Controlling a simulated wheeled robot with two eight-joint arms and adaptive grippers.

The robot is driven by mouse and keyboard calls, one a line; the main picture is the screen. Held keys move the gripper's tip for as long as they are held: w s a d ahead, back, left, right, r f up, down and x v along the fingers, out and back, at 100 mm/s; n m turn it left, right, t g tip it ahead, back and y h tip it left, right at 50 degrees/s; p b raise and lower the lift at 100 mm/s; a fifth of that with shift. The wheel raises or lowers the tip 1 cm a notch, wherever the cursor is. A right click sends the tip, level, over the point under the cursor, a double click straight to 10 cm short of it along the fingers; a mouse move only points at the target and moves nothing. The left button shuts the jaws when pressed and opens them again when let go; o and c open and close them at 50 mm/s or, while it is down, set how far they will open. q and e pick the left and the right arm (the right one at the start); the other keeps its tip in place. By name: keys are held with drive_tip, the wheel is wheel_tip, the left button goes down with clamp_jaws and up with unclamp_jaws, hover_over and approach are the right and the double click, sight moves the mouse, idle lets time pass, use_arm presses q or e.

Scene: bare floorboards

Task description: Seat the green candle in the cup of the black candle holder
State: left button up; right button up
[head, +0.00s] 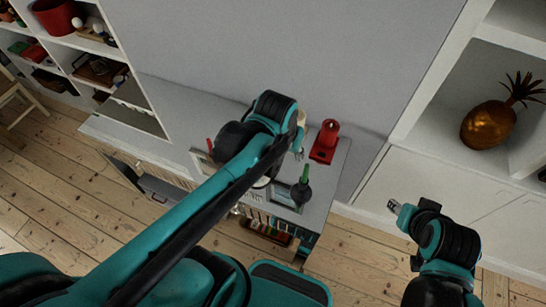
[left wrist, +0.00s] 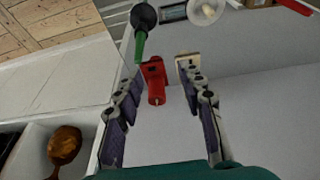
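The green candle (head: 305,174) stands upright at the black candle holder (head: 301,193) on the white cabinet top. In the left wrist view the green candle (left wrist: 139,47) rises from the round black holder (left wrist: 143,16), its lower end at the holder's middle; how deep it sits cannot be told. My left gripper (head: 299,143) is above the cabinet, apart from the candle. In the left wrist view its fingers (left wrist: 160,78) are spread with nothing held between them. My right gripper (head: 394,207) hangs to the right of the cabinet, too small to read.
Shelves with a golden pineapple (head: 487,125) stand at right.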

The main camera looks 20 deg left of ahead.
use_arm(q)
drive_tip(key=s+a+r+t, duration=0.1)
drive_tip(key=s+a+t, duration=0.2)
drive_tip(key=s, duration=0.2)
drive_tip(key=shift+a+r+t, duration=0.15)
drive_tip(key=shift+a+t, duration=0.15)
drive_tip(key=shift+a, duration=0.05)
drive_tip(key=shift+w, duration=0.1)
